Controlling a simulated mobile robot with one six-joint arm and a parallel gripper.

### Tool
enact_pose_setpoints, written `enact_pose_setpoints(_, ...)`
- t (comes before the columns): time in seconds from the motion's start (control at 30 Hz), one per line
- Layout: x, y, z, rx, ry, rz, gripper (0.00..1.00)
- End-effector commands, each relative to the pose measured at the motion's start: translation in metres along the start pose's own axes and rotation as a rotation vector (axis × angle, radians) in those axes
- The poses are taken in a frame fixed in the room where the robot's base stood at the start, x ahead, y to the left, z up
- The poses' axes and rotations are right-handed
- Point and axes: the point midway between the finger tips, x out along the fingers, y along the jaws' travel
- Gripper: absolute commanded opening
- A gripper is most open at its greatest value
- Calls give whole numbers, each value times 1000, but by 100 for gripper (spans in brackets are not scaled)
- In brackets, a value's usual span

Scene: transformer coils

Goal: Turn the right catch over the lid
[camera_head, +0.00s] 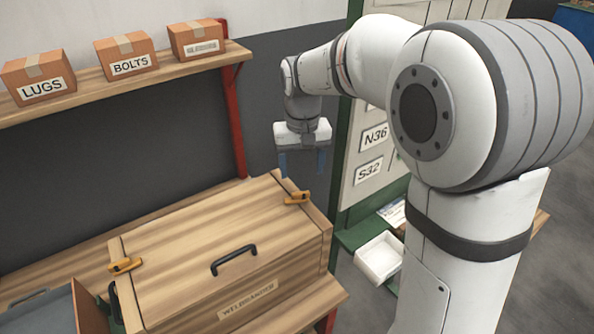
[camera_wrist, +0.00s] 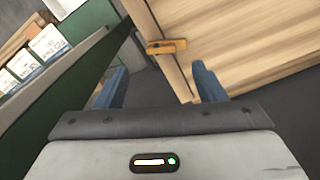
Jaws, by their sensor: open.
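The wooden case (camera_head: 185,295) stands on the bench with its lid (camera_head: 200,240) down and a black handle (camera_head: 234,259) on it. The right catch (camera_head: 297,198), yellow-orange, sits near the lid's right rear edge. In the wrist view this catch (camera_wrist: 167,46) lies crosswise and appears to span the seam between the side strip and the lid. The left catch (camera_head: 125,265) sits at the lid's left edge. My gripper (camera_head: 302,167) is open and empty, behind the right catch and apart from it. Its blue fingers (camera_wrist: 160,76) point toward the case's right edge.
A shelf (camera_head: 120,75) with several labelled boxes hangs at the back left on a red bracket (camera_head: 236,115). A green rack (camera_head: 355,195) stands close to the right of my gripper. A white bin (camera_head: 379,259) is right of the case. A grey-brown tray (camera_head: 45,310) is at front left.

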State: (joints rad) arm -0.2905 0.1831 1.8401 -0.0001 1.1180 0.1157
Motion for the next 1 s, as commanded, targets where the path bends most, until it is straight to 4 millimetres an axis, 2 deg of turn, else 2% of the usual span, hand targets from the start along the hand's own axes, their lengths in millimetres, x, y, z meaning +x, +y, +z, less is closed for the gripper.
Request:
enact_pose_setpoints(0.4, 61, -4, 1, -8, -5, 1, 64)
enact_pose_setpoints(0.5, 69, -4, 1, -9, -3, 0, 64)
enact_pose_setpoints(0.83, 75, -4, 1, -10, 0, 0, 64)
enact_pose_setpoints(1.0, 75, -5, 0, -10, 0, 0, 51)
